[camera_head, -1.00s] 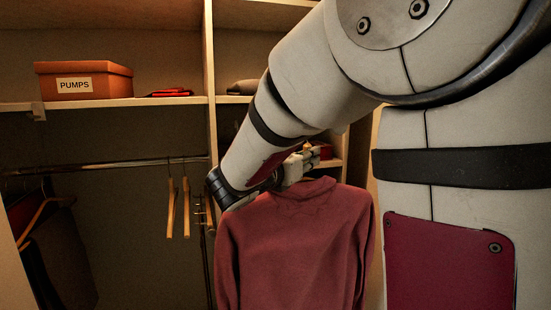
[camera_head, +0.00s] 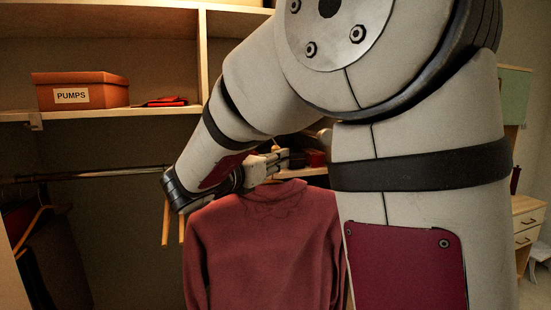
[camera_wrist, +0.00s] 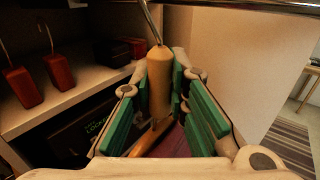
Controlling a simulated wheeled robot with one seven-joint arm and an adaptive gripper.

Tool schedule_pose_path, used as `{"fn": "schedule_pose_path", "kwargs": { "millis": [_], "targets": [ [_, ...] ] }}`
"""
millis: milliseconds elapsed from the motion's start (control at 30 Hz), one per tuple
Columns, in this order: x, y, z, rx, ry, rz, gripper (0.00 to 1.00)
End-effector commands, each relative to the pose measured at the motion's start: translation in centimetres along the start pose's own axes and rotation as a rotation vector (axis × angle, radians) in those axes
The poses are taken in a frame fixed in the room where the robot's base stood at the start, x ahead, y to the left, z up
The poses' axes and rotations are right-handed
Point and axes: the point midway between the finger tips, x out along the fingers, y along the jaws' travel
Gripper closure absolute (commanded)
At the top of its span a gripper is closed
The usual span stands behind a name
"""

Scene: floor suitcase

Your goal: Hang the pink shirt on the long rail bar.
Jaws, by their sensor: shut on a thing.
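The pink shirt (camera_head: 262,245) hangs upright below my gripper (camera_head: 284,160) in the head view, on a wooden hanger. My gripper (camera_wrist: 163,72) is shut on the hanger's wooden neck (camera_wrist: 160,85) in the wrist view. The hanger's metal hook (camera_wrist: 150,20) rises above the fingers. A strip of the shirt (camera_wrist: 175,145) shows below them. The long rail bar (camera_head: 105,172) runs across the closet at left, and its right end is hidden behind my arm. A metal bar (camera_wrist: 250,6) crosses the top of the wrist view. I cannot tell whether the hook touches it.
Empty wooden hangers (camera_head: 166,224) hang beside the shirt, partly behind my arm. Dark clothes and a hanger (camera_head: 35,225) hang at far left. The orange PUMPS box (camera_head: 82,91) stands on the upper shelf (camera_head: 110,112). Drawers (camera_head: 527,230) stand at right. The rail's middle stretch looks clear.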

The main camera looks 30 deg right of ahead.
Motion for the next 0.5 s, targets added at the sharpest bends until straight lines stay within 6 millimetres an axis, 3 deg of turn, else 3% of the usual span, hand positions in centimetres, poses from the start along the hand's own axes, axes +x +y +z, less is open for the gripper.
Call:
{"fn": "schedule_pose_path", "kwargs": {
  "millis": [500],
  "targets": [
    [-2.6, -2.9, 0.2, 0.001, -0.001, 0.000, 1.00]
  ]
}}
